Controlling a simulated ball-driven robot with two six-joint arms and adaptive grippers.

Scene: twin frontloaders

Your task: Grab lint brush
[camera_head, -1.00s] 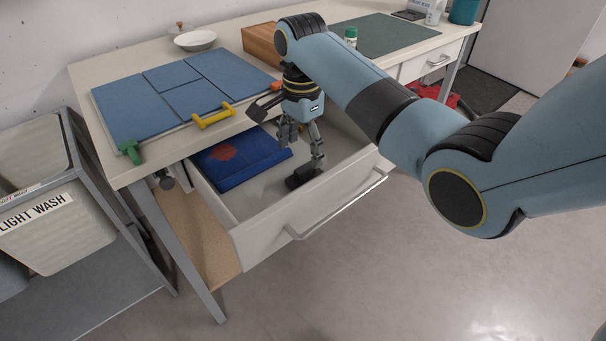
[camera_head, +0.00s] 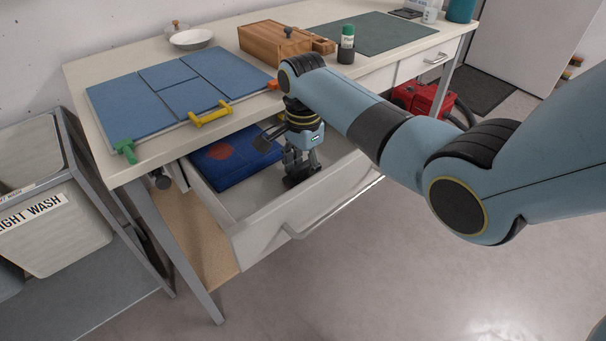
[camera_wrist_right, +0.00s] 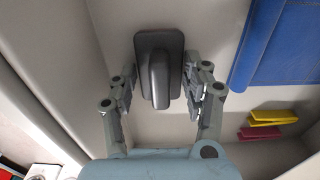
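The lint brush, a dark grey block with a raised handle, lies on the bottom of the open drawer (camera_head: 262,234). It shows clearly in the right wrist view (camera_wrist_right: 160,68), and its dark end shows low in the head view (camera_head: 291,182). My right gripper (camera_head: 301,172) reaches down into the drawer over the brush. In the right wrist view its fingers (camera_wrist_right: 162,92) are open, one on each side of the brush, with gaps between them and the handle. My left gripper is not in view.
A blue item with a red-orange patch (camera_head: 222,162) lies in the drawer beside the brush. Pink (camera_wrist_right: 274,116) and yellow (camera_wrist_right: 260,132) clips lie in the drawer in the wrist view. The drawer walls are close around the gripper. Blue panels (camera_head: 165,92) cover the tabletop behind.

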